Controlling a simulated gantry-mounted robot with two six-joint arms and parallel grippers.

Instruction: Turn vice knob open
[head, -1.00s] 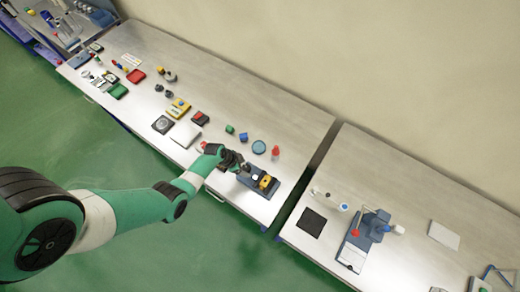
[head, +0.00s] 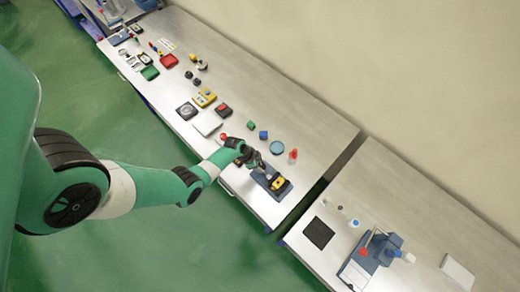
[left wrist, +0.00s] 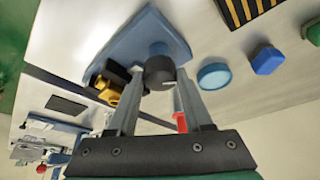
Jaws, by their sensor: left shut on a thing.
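The vice (head: 262,188) has a flat blue base and a yellow-and-black part (head: 279,183), near the right end of the left table. In the left wrist view its blue base (left wrist: 132,42) is at the upper left, with the yellow part (left wrist: 108,90) beside the left finger. The round dark vice knob (left wrist: 159,71) sits at the end of a blue housing. My left gripper (left wrist: 161,80) is shut on the knob, one finger on each side of it. In the head view my left gripper (head: 260,165) is at the vice and partly hides the knob.
A gap separates this table from the right one, which holds a black mat (head: 318,233) and a blue device (head: 383,245).

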